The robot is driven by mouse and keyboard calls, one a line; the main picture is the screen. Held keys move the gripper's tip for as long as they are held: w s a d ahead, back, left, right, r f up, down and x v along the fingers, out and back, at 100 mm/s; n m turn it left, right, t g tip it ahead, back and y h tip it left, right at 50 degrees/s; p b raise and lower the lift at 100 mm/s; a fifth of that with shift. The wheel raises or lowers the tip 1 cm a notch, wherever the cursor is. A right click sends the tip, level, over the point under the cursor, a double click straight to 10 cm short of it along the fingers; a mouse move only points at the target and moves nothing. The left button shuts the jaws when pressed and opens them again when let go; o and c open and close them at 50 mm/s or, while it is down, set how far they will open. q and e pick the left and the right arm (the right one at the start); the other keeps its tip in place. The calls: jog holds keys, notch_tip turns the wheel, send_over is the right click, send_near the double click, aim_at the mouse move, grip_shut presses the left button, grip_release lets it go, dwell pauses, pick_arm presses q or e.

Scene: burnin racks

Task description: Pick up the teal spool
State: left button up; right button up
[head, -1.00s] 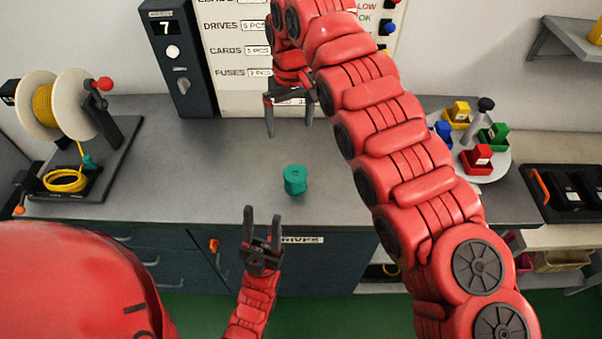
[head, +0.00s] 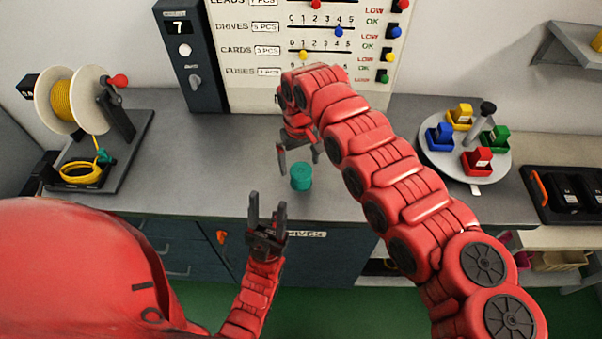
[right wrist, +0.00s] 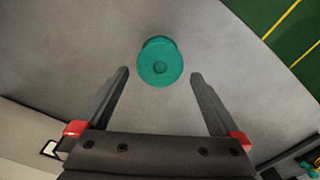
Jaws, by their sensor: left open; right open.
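The teal spool (head: 301,177) stands upright on the grey counter near its front edge. My right gripper (head: 298,170) is open and empty just above and behind the spool in the head view. In the right wrist view the teal spool (right wrist: 160,62) lies just beyond the fingertips, roughly centred between the two open fingers (right wrist: 160,76), and is not gripped. My left gripper (head: 267,203) is open and empty, low in front of the counter's front edge, with its fingers pointing up.
A yellow wire reel (head: 68,101) on a stand is at the left. A round tray (head: 437,157) with several coloured bins is at the right, beside a black case (head: 570,193). A panel (head: 250,70) with sliders stands at the back. The counter around the spool is clear.

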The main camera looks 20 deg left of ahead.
aim_at(301, 171)
jog(key=f, duration=0.1)
jog(key=f+p, duration=0.2)
jog(key=shift+s+d+f, duration=0.3)
jog(key=shift+s+f, duration=0.05)
jog(key=shift+w+f, duration=0.1)
jog(key=shift+f, duration=0.25)
jog(key=c, duration=1.4)
